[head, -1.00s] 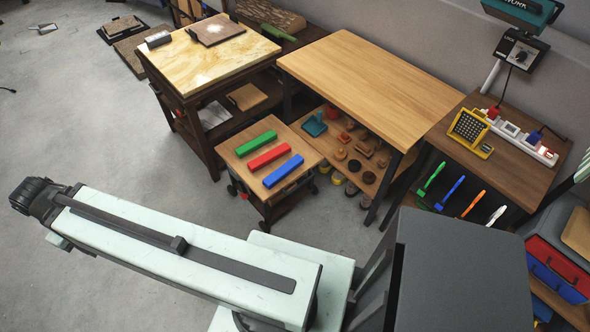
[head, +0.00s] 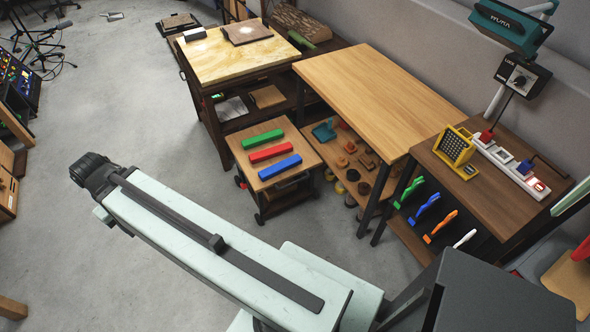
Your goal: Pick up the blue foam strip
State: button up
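The blue foam strip (head: 280,167) lies on top of a small wooden cart (head: 237,152), nearest to me of three strips. A red strip (head: 271,152) and a green strip (head: 262,140) lie behind it, roughly parallel and apart. My arm stretches from the lower right to the left, over the floor in front of the cart. Its dark end, my gripper (head: 90,172), is left of the cart and well away from the strips. The fingers cannot be made out, so its opening is unclear.
A long wooden table (head: 375,85) stands behind right of the cart, with a shelf of small items below. A workbench (head: 235,62) stands behind left. A side table (head: 490,190) with colored brushes stands at right. The floor (head: 150,115) at left is open.

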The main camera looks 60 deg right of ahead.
aim_at(271, 171)
jog(key=u, duration=0.15)
jog(key=i, duration=0.95)
jog(key=z, duration=0.1)
